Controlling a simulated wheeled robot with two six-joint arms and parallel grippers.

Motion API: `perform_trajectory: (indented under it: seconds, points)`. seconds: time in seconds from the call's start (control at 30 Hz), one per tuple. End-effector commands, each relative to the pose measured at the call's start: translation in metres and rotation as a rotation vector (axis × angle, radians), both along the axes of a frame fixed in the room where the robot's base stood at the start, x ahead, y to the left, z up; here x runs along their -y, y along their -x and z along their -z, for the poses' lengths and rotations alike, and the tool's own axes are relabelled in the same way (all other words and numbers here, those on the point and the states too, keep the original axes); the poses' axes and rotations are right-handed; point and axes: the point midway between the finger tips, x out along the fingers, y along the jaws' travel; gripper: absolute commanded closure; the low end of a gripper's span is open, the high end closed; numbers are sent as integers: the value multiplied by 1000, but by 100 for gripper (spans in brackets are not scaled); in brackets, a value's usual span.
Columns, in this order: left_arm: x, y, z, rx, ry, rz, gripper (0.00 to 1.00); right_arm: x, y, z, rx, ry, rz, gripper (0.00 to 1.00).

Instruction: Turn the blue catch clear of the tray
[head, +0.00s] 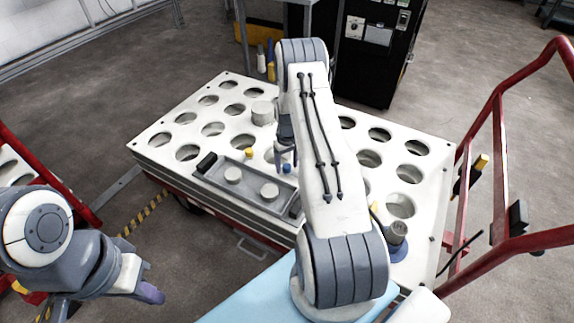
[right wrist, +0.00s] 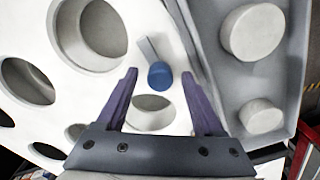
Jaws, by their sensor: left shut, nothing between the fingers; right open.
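The blue catch (head: 286,168) has a round blue knob on the white perforated plate, beside the grey tray (head: 240,190). In the right wrist view its knob (right wrist: 159,76) appears between the open fingertips of my right gripper (right wrist: 159,82); I cannot tell whether they are around it or above it. A thin grey bar (right wrist: 148,48) runs from the knob, slanting away from the tray edge over white plate. In the head view my right gripper (head: 285,150) is partly hidden by its arm. My left gripper (head: 151,293) is shut and empty at lower left, away from the plate.
The tray holds two pale round pieces (head: 233,175). A yellow knob (head: 249,153) and a pale cylinder (head: 263,112) stand beyond it on the white plate (head: 160,125). A grey-topped cylinder (head: 397,235) is at right. Red rails (head: 490,130) stand at far right.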

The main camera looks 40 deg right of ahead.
Motion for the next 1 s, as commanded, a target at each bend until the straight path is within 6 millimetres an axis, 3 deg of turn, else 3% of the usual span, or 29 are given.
perform_trajectory:
  seconds: [0.17,0.4,0.6,1.0]
  points:
    - [0,0,-7,0,0,0,100,1,-1,-23,4,2,0,31]
    - [0,0,-18,0,0,0,100,1,0,-71,2,1,1,31]
    - [0,0,-22,0,0,0,100,1,1,-98,0,0,1,31]
    - [0,0,-23,0,0,0,100,1,1,-104,-2,0,1,31]
